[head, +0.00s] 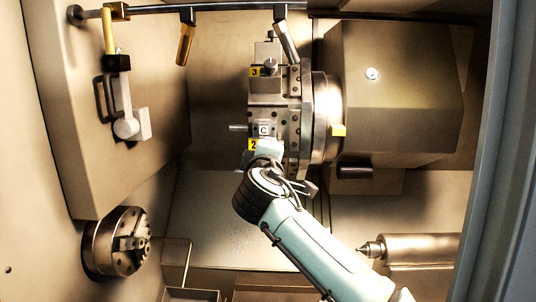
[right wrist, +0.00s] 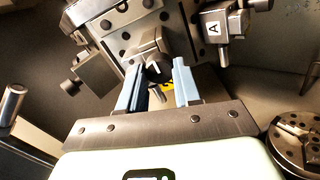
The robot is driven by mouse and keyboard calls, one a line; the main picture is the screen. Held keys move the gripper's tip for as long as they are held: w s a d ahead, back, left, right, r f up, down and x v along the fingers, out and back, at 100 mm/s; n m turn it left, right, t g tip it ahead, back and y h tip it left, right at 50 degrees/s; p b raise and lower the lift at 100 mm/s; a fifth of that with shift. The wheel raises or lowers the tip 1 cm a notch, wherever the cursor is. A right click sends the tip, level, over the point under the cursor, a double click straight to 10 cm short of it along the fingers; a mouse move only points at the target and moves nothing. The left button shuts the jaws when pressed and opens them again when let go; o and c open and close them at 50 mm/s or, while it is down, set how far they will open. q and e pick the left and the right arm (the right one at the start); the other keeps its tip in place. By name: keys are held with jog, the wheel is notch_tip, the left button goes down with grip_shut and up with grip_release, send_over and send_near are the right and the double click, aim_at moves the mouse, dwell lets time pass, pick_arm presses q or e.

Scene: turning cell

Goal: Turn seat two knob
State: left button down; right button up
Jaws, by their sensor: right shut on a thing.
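The grey tool turret (head: 290,110) stands in the middle of the head view, with yellow number labels. The yellow label marked 2 (head: 252,145) is on its lower left, right by my right gripper (head: 268,150). My arm and gripper hide the knob at seat two in the head view. In the right wrist view, my pale blue fingers stand on either side of a dark knob (right wrist: 157,69) with a light mark, and my right gripper (right wrist: 158,76) is shut on it. Part of a yellow label (right wrist: 168,86) shows behind it. My left gripper is not in view.
The seat marked 3 (head: 256,71) is above on the turret, and a block marked A (right wrist: 213,28) is at right in the wrist view. A round chuck (head: 118,242) is at lower left. A pointed tailstock (head: 410,248) is at lower right.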

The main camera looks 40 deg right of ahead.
dwell(0.4)
jog(key=o, duration=1)
jog(key=shift+o, duration=0.2)
jog(key=shift+s, duration=0.1)
jog(key=b+v, duration=0.3)
jog(key=v, duration=1)
jog(key=shift+a, duration=0.15)
